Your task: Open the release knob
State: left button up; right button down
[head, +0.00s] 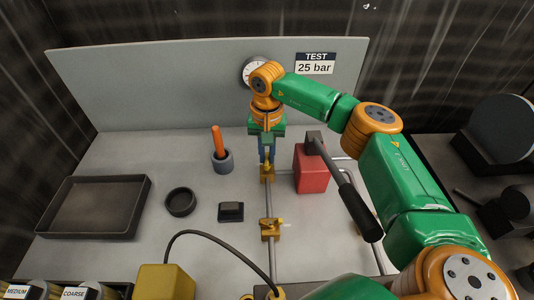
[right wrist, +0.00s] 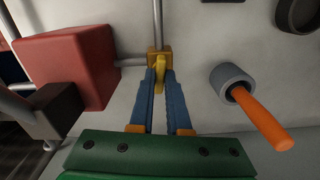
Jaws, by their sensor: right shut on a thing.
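The release knob (right wrist: 160,64) is a small yellow piece on a brass block (head: 267,173) on the metal pipe. My right gripper (head: 267,158) comes down on it from above. In the right wrist view its two blue fingers (right wrist: 160,78) are shut on the knob, one on each side. In the head view the gripper and arm hide most of the knob, so its turn angle cannot be told there. A pressure gauge (head: 247,70) on the back panel is partly hidden by my right arm. My left gripper is not in view.
A red pump block (head: 311,172) with a long black-gripped lever (head: 358,210) stands close right of the gripper. An orange-handled tool (head: 216,141) stands in a grey cup (head: 222,162) to the left. A second brass fitting (head: 270,230) sits nearer. A dark tray (head: 92,207) lies far left.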

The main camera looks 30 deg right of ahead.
aim_at(267, 158)
jog(key=shift+n, duration=0.6)
jog(key=c, duration=0.9)
grip_release()
notch_tip(267, 158, up, 7)
jog(key=shift+r+b, duration=0.1)
jog(key=shift+b, duration=0.3)
